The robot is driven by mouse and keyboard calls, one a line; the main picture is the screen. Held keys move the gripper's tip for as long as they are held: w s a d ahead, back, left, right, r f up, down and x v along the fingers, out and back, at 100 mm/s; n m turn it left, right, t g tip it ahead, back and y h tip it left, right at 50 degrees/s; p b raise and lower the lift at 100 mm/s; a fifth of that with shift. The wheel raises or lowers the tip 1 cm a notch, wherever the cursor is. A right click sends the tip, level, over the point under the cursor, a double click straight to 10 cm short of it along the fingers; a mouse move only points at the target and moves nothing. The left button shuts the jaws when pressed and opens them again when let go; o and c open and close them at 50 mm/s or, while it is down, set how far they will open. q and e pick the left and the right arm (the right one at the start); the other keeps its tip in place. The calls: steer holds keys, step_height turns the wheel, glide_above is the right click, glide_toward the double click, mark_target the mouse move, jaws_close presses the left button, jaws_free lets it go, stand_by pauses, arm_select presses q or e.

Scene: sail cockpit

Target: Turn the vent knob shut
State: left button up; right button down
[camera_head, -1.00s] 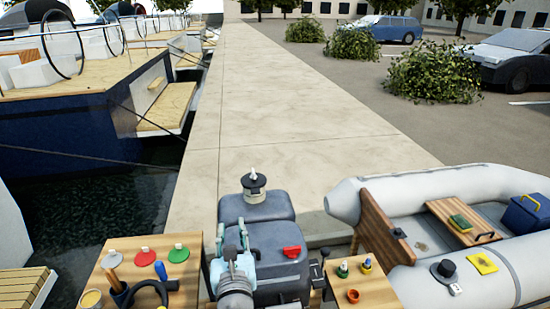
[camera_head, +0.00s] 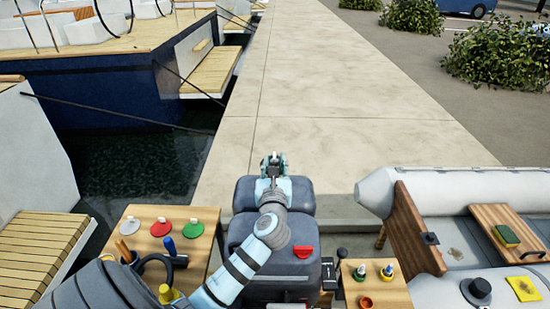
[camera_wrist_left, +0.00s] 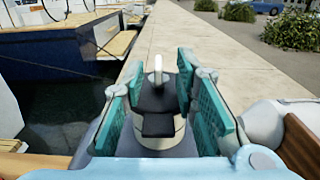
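The vent knob is an upright white lever on a dark round cap with a pale base. In the left wrist view the knob (camera_wrist_left: 158,68) stands ahead, between my teal finger pads. My left gripper (camera_wrist_left: 163,95) is open, with a visible gap between the pads and the knob. In the head view my left gripper (camera_head: 273,165) is over the far part of the grey engine cowl and hides most of the vent. Only a small white tip of the knob (camera_head: 274,156) shows there. My right gripper is not in view.
A red handle (camera_head: 303,252) is on the cowl's near part. A wooden tool table (camera_head: 190,258) stands left, with coloured discs and tools. A small wooden shelf (camera_head: 385,295) with bottles and the grey dinghy (camera_head: 380,190) are right. Open quay (camera_head: 320,100) lies beyond.

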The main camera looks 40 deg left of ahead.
arm_select(q)
steer(key=shift+w+a, duration=0.45)
steer(key=shift+w, duration=0.15)
steer(key=shift+w+a, duration=0.25)
steer(key=shift+a, duration=0.1)
steer(key=shift+s+r, duration=0.1)
steer(key=shift+r, duration=0.05)
steer(key=shift+w, duration=0.2)
jaws_close()
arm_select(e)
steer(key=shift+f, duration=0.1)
